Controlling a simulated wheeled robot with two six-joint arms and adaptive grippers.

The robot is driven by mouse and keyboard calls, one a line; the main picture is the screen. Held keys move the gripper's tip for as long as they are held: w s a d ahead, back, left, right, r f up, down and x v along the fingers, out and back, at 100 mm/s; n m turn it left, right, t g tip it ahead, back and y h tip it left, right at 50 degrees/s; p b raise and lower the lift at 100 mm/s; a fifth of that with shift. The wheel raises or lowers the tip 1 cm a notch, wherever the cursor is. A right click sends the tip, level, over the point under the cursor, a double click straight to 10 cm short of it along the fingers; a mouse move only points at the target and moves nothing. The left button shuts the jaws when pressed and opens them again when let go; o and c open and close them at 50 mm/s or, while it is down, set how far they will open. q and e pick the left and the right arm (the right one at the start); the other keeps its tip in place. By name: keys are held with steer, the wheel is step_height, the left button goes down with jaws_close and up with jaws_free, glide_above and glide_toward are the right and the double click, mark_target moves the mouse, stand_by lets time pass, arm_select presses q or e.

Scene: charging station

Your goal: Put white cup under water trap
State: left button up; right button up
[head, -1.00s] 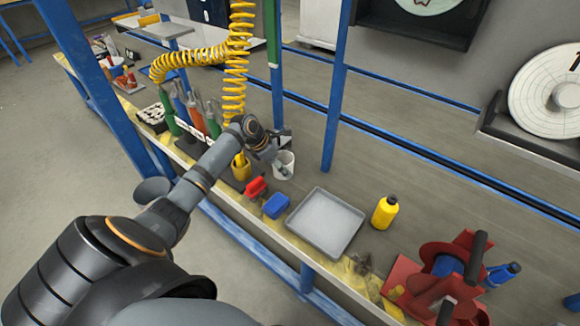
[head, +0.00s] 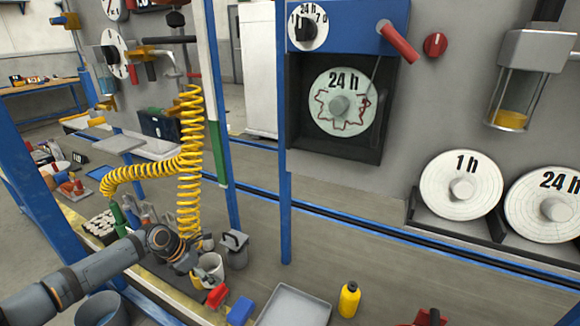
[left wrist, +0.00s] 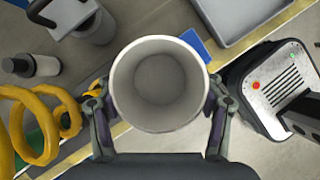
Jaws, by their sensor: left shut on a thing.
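The white cup (head: 211,266) is upright between the fingers of my left gripper (head: 203,260), low at the left in the head view. In the left wrist view the cup (left wrist: 160,84) shows its empty inside, with a finger pressed against each side. Whether it is clear of the bench is hard to tell. A water trap (head: 520,82), a clear cylinder with yellow in its bottom and a grey block on top, hangs on the wall at the upper right, far from the cup. My right gripper is not in view.
A yellow coiled hose (head: 188,150) hangs just behind my left gripper. A grey canister (head: 235,250) stands close by the cup. Red (head: 217,295) and blue (head: 240,311) blocks, a grey tray (head: 292,308) and a yellow bottle (head: 349,299) line the bench front. A blue post (head: 285,180) rises mid-bench.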

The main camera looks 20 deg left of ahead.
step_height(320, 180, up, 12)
steer(key=p, duration=1)
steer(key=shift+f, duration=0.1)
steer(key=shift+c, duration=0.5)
